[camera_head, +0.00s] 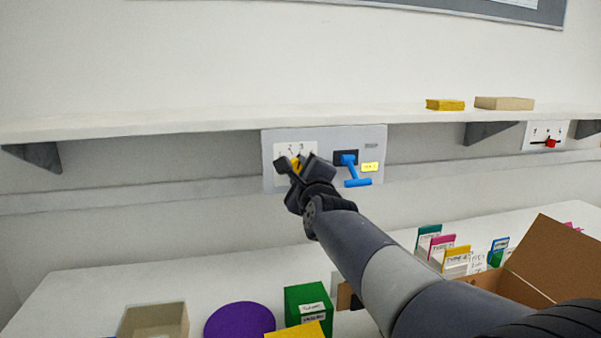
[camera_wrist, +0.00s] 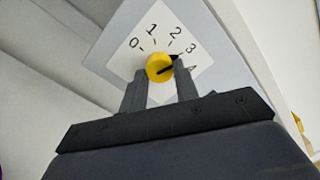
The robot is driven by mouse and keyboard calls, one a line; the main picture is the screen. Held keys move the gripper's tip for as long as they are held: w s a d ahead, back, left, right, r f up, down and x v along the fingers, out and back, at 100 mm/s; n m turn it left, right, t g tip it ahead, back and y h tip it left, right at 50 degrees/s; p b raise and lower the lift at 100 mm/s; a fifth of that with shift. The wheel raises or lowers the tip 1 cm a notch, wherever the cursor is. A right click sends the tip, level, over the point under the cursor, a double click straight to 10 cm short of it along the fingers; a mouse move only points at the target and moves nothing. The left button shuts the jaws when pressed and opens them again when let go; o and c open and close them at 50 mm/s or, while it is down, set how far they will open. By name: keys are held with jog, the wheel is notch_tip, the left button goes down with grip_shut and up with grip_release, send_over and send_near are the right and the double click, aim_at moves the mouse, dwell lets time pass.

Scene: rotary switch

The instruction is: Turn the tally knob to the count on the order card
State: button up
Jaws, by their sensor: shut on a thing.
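The yellow tally knob (camera_wrist: 159,66) sits on a white dial plate marked 0 to 4 (camera_wrist: 133,60) in the wrist view. A dark line on the knob points right and slightly up, towards the 3 and 4 side; I cannot tell exactly which mark it meets. My gripper (camera_wrist: 160,78) is shut on the knob, one finger on each side. In the head view my gripper (camera_head: 295,168) covers most of the knob on the grey wall panel (camera_head: 326,137). I cannot tell which card is the order card; a small yellow label (camera_head: 370,167) on the panel is unreadable.
A blue lever (camera_head: 356,182) is right of the knob on the same panel. A shelf (camera_head: 180,125) runs just above. Below is a white table with a tan bin (camera_head: 155,321), a purple disc (camera_head: 239,321), a green box (camera_head: 305,301), cards and an open carton (camera_head: 555,262).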

jog(key=o, duration=1)
jog(key=v, duration=1)
jog(key=shift+s, duration=0.4)
jog(key=shift+w, duration=0.1)
jog(key=x, duration=1)
jog(key=shift+w, duration=0.35)
jog(key=shift+s, duration=0.15)
